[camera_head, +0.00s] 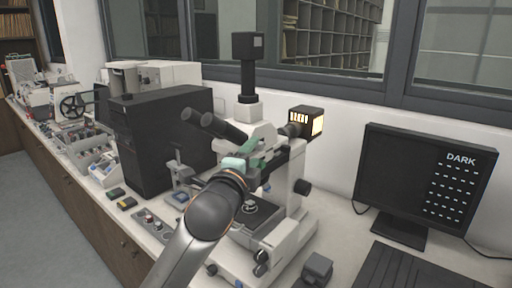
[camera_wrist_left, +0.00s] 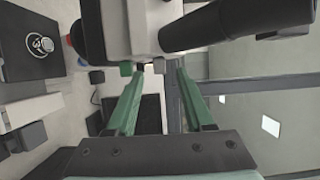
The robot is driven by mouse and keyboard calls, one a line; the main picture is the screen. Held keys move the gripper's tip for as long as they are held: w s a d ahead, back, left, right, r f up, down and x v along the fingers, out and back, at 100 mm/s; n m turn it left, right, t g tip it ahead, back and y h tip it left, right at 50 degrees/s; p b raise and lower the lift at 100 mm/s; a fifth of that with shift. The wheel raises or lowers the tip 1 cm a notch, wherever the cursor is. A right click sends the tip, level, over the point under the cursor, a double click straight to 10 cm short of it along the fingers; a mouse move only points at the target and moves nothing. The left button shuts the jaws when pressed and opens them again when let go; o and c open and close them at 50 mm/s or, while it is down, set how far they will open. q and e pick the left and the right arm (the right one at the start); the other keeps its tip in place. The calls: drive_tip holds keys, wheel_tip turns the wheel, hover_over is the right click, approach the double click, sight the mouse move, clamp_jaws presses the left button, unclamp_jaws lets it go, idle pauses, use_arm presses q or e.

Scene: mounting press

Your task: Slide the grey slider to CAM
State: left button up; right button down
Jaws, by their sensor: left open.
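The microscope (camera_head: 294,200) stands on the bench, pale with dark eyepieces. My left gripper (camera_head: 264,153) is at its head, just below the eyepiece tubes. In the left wrist view its green fingers (camera_wrist_left: 159,74) are open and apart, reaching toward the underside of the microscope head (camera_wrist_left: 130,28). A small grey part (camera_wrist_left: 158,66) shows between the fingertips; it may be the grey slider, but I cannot tell surely. No CAM marking is readable. In the head view my arm and gripper hide part of the microscope's front. My right gripper is not in view.
A monitor (camera_head: 426,182) reading DARK stands right of the microscope, with a keyboard (camera_head: 410,270) before it. A large black box (camera_head: 160,135) stands close on the left. The microscope stage (camera_wrist_left: 35,45) shows left in the wrist view.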

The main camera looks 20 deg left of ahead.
sight(258, 147)
use_arm(q)
drive_tip(key=shift+w, duration=1.5)
drive_tip(key=shift+c, duration=0.4)
clamp_jaws()
